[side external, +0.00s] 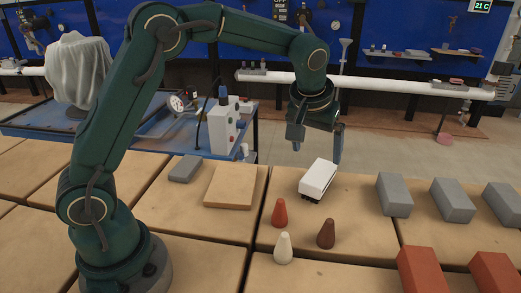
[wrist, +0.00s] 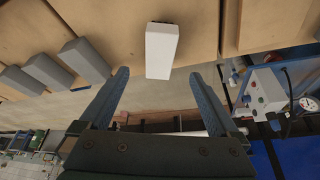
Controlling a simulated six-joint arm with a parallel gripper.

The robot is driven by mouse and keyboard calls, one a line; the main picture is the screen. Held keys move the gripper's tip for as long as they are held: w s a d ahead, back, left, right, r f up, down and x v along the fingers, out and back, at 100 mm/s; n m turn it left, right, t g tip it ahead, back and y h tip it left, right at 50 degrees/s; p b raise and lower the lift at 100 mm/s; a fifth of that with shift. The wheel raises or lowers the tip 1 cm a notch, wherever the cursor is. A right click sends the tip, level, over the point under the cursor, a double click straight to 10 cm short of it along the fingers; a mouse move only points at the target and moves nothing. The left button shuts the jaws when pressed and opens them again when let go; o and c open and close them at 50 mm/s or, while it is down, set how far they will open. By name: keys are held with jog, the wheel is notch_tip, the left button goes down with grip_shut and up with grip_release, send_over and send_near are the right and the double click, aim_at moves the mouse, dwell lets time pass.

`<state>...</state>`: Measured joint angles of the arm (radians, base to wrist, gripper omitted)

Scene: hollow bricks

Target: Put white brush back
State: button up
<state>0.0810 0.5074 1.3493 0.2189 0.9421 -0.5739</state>
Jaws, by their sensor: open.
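The white brush (side external: 318,178) has a white block body and dark bristles along its lower edge. It lies on the tan work surface (side external: 350,222), near the far edge. My gripper (side external: 317,152) is open and empty, above and slightly beyond the brush in the side view. In the wrist view the white brush (wrist: 162,50) lies ahead of the spread fingers (wrist: 161,76), roughly centred between them and not touched.
Red (side external: 279,213), brown (side external: 326,233) and cream (side external: 283,247) cones stand near the brush. Grey blocks (side external: 395,194) stand right, orange-red blocks (side external: 420,270) front right. A wooden board (side external: 235,187) and a flat grey block (side external: 186,169) lie left. A control box (side external: 222,125) stands behind.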

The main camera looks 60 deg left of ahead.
jog(key=s+r+m+h, duration=0.15)
jog(key=s+r, duration=0.45)
jog(key=s, duration=0.6)
jog(key=s+f+m+t, duration=0.1)
jog(key=s+f+m, duration=0.1)
jog(key=s, duration=0.9)
jog(key=shift+s+d+f+m, duration=0.25)
jog(key=shift+d+f+m, duration=0.1)
jog(key=shift+m, duration=0.2)
